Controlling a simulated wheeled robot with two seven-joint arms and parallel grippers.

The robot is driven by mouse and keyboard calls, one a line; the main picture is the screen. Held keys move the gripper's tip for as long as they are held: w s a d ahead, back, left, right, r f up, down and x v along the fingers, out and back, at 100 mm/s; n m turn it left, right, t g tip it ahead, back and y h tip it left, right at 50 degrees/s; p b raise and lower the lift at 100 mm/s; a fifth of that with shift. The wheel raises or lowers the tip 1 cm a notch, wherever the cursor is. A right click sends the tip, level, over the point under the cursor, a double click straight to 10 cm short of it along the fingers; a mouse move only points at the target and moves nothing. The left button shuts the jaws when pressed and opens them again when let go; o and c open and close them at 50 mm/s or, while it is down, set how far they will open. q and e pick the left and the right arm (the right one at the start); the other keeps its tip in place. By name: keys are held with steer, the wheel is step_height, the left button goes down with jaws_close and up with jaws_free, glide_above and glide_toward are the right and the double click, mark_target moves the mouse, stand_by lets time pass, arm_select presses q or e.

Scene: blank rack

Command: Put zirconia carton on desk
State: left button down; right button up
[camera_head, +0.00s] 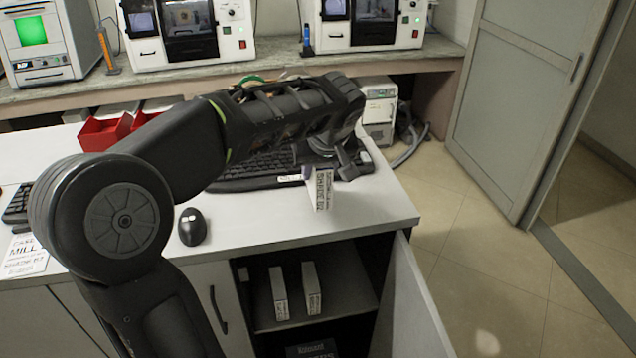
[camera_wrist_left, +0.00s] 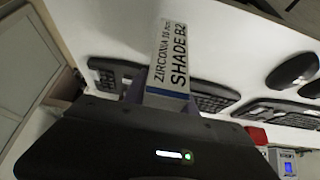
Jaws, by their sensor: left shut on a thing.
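The zirconia carton (camera_head: 319,189) is a small white box with a printed label. In the left wrist view the carton (camera_wrist_left: 174,55) reads "ZIRCONIA" and "SHADE B2". My left gripper (camera_head: 331,164) is shut on it and holds it over the right part of the white desk (camera_head: 262,222), in front of the keyboard. I cannot tell whether the carton touches the desk top. My right gripper is not in view.
A keyboard (camera_head: 262,168) and a mouse (camera_head: 192,227) lie on the desk. Below, an open cabinet door (camera_head: 413,300) shows a shelf with two white cartons (camera_head: 279,292). Red bins (camera_head: 104,132) stand at the back left. Clear desk lies between mouse and carton.

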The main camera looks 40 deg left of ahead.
arm_select(q)
step_height(320, 180, down, 3)
steer(key=shift+r, duration=0.1)
steer(key=shift+f, duration=0.4)
steer(key=shift+f, duration=0.1)
steer(key=c, duration=1.5)
jaws_free()
steer(key=shift+f, duration=0.1)
steer(key=o, duration=0.5)
steer(key=shift+r, duration=0.2)
